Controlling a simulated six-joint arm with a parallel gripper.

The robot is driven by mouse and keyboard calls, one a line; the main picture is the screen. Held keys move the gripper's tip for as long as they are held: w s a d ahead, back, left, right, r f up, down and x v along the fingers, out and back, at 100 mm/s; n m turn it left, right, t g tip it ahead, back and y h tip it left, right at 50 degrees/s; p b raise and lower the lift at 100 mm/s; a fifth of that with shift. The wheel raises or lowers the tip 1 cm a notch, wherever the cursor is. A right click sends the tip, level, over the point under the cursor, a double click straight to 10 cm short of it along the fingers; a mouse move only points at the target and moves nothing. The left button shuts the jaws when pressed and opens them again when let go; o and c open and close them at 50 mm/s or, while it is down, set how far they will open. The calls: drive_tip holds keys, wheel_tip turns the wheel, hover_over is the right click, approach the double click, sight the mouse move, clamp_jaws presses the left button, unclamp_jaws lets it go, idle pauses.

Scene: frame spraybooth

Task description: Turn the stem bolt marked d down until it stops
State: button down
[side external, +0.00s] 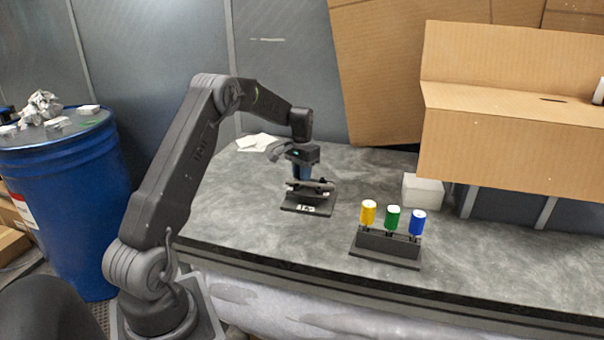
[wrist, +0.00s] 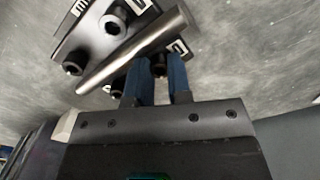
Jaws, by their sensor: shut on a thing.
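A dark stem clamp (side external: 307,208) with white marks on its base stands on the grey bench, below my gripper (side external: 303,180). In the wrist view a steel bar (wrist: 135,50) lies slantwise across the clamp's dark plates. Black socket-head bolts stand around it: one at the left (wrist: 73,68), one above the bar (wrist: 112,24). The two blue fingers of my gripper (wrist: 158,70) are shut on a bolt (wrist: 159,66) just right of the bar. The letters beside the bolts are cut off or turned, so I cannot read which one is d.
A dark rack (side external: 388,244) with yellow, green and blue-handled tools stands to the right of the clamp. A white block (side external: 423,190) and a large cardboard box (side external: 510,130) are behind it. White papers (side external: 258,142) lie at the back left. Bench between is clear.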

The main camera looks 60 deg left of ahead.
drive_tip(key=m, duration=0.6)
drive_tip(key=shift+m, duration=0.3)
drive_tip(key=m, duration=0.6)
idle(0.4)
drive_tip(key=c, duration=1.1)
unclamp_jaws()
drive_tip(key=shift+o, duration=0.2)
drive_tip(key=shift+r, duration=0.1)
wheel_tip(320, 180, up, 14)
drive_tip(key=shift+f, duration=0.2)
